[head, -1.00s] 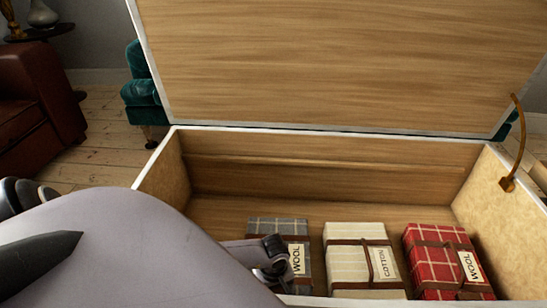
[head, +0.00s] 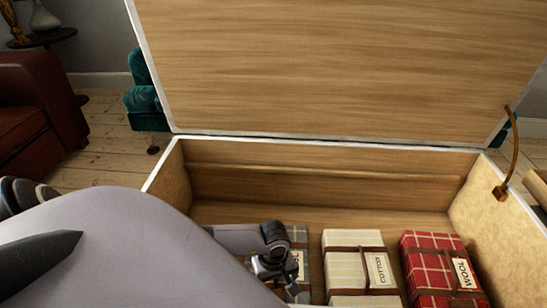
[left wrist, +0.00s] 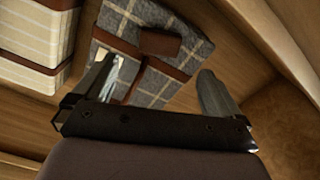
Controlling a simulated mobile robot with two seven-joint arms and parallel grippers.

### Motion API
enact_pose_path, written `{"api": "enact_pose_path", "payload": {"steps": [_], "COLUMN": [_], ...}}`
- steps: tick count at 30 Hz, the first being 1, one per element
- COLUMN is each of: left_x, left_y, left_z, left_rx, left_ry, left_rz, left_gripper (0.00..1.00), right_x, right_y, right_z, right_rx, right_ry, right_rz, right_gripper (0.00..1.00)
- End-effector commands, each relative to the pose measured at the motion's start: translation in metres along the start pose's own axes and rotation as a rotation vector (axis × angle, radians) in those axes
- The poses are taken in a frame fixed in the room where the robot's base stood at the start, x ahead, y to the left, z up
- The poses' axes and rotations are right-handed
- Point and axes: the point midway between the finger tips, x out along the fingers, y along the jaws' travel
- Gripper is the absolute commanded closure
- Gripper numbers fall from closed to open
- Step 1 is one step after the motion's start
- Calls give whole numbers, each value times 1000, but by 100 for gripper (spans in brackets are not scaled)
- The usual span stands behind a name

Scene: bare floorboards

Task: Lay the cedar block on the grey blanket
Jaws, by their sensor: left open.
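The grey plaid blanket (head: 298,236) lies folded and strapped at the left of the row inside the open chest. It also shows in the left wrist view (left wrist: 176,80), with brown straps and a pale label. A small reddish-brown block (left wrist: 160,42), seemingly the cedar block, lies on it by the strap crossing; in the head view my arm hides that spot. My left gripper (head: 284,278) is over the blanket. In the left wrist view its fingers (left wrist: 158,72) are apart with nothing held between them. My right gripper is not in view.
A cream cotton blanket (head: 342,244) and a red plaid wool blanket (head: 420,246) lie to the right in the chest. The chest's raised lid (head: 330,65) stands behind, with a brass stay (head: 514,150) at the right. The chest walls (head: 163,175) bound the space.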

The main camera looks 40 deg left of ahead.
Motion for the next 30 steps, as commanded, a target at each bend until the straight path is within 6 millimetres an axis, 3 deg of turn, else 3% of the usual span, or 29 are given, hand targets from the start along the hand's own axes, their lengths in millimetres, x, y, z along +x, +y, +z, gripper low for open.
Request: {"api": "enact_pose_path", "payload": {"steps": [3,7,30], "left_x": [-20,-27,-28], "left_y": [0,0,0], "left_z": [0,0,0], "left_rx": [1,1,0], "left_ry": [1,0,-1], "left_rz": [0,0,0], "left_gripper": [1,1,1], "right_x": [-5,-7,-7], "right_y": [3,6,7], "right_z": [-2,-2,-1], "right_rx": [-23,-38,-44], "right_ry": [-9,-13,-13], "right_rz": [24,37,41], "right_gripper": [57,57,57]}}
